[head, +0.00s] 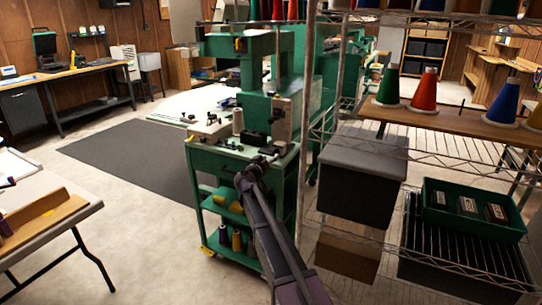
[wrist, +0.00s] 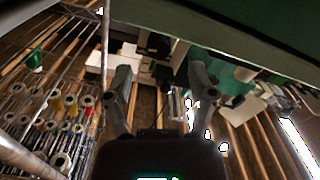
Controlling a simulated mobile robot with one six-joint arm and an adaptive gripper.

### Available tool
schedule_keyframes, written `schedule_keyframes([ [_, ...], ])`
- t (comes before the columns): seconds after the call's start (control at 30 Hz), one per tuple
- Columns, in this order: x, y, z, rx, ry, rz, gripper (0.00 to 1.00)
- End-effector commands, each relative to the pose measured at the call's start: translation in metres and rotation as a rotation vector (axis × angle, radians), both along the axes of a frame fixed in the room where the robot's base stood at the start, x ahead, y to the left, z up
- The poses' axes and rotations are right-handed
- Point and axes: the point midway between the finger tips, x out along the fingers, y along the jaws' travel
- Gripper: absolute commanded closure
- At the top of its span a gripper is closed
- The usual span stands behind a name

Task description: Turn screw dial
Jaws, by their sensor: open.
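A green machine (head: 258,60) stands on a green cart (head: 225,170) in the middle of the head view. Small black knobs (head: 211,118) sit on its light work surface. I cannot tell which of them, if any, is the screw dial. My arm reaches up from the bottom to the front right of the machine, and its far end is dark and hard to make out there. In the wrist view my gripper (wrist: 161,80) is open, its two grey fingers wide apart with nothing held between them. Part of a green body (wrist: 235,45) shows beyond the right finger.
A wire shelf (head: 405,155) stands close on the right, with thread cones (head: 425,90), a grey bin (head: 362,172) and a green tray (head: 470,228). A table (head: 85,212) is at left. Open floor and a dark mat (head: 135,160) lie left of the cart.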

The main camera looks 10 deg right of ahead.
Motion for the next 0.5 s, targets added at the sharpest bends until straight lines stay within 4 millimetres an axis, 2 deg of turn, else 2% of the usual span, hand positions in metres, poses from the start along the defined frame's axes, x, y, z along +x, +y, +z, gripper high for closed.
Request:
schedule_keyframes([
  [0.03, 0.008, -0.005, 0.0, 0.0, 0.0, -0.001, 0.29],
  [0.2, 0.022, -0.015, 0.0, 0.0, 0.0, 0.0, 0.29],
  [0.5, 0.028, -0.021, 0.0, 0.0, 0.0, 0.0, 0.29],
])
